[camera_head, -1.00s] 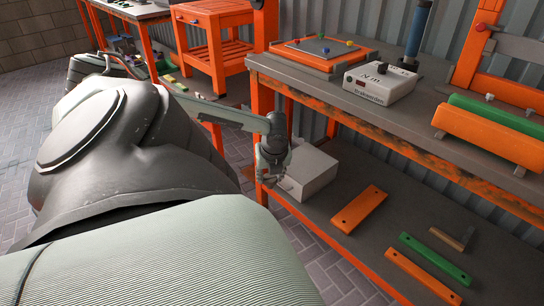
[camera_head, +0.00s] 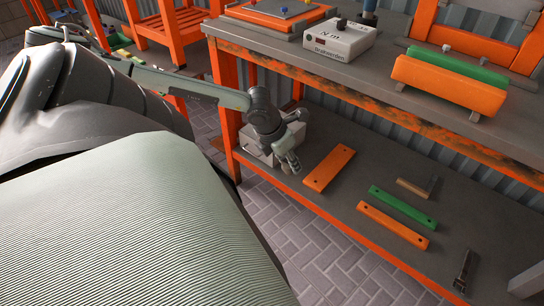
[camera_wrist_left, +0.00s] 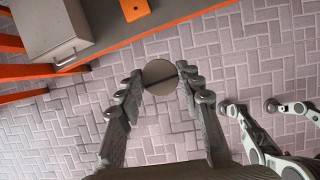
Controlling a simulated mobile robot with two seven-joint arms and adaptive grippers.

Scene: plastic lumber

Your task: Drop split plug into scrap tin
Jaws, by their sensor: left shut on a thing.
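My left gripper (camera_head: 290,165) hangs just off the front of the lower shelf, at its left end. In the left wrist view the same gripper (camera_wrist_left: 160,78) is shut on the split plug (camera_wrist_left: 160,72), a flat grey disc with a dark line across it, held between the two fingertips over the paved floor. In the head view the plug is too small to make out. A grey box with a handle (camera_wrist_left: 48,30) sits near the shelf edge; it is partly behind my left arm in the head view (camera_head: 257,150). I cannot tell if it is the scrap tin.
The lower shelf (camera_head: 335,205) bears orange bars (camera_head: 328,167), a green bar (camera_head: 402,207) and a metal tool (camera_head: 463,270). The upper bench holds a meter box (camera_head: 338,38). An orange post (camera_head: 226,95) stands beside my left arm. The paved floor in front is clear.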

